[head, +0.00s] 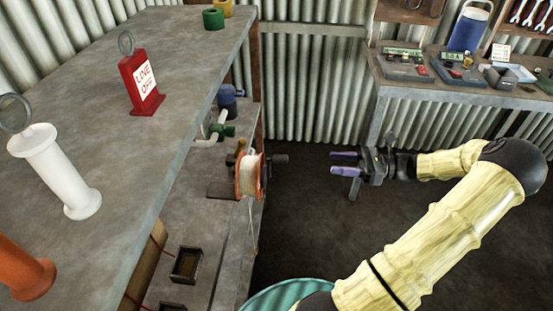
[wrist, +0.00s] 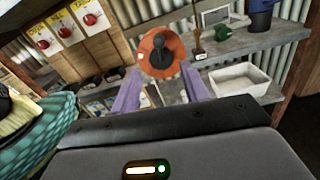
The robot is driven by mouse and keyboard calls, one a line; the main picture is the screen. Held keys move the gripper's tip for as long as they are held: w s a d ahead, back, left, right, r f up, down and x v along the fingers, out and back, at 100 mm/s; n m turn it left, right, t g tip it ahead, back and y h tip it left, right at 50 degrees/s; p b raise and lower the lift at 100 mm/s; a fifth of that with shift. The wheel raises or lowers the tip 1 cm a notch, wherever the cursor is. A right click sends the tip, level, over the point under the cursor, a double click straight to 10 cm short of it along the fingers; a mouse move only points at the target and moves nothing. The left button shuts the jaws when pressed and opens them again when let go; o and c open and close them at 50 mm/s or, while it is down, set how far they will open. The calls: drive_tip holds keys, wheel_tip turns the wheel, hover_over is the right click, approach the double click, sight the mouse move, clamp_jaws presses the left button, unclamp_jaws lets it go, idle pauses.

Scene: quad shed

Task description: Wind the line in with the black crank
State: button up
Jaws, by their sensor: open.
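The line reel (head: 247,176) is a spool of pale line with orange rims, mounted at the edge of the lower shelf. Its black crank (head: 279,160) sticks out to the right, towards my gripper. In the wrist view the reel's orange face (wrist: 148,66) is straight ahead, with the black crank (wrist: 160,47) at its middle. My gripper (head: 340,163) is open and empty, with purple fingers, to the right of the crank and apart from it. In the wrist view the fingers (wrist: 161,72) stand either side of the reel's lower part.
A grey upper shelf (head: 160,65) holds a red LINE OFF tag (head: 139,83) and a white spool (head: 58,172). A small dark box (head: 186,264) lies below. A bench (head: 460,92) with devices stands back right. Floor between is clear.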

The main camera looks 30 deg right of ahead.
sight(271, 159)
drive_tip(key=shift+a, duration=0.1)
drive_tip(key=x, duration=1.7)
drive_tip(key=shift+a+p, duration=0.15)
drive_tip(key=shift+p, duration=0.25)
clamp_jaws()
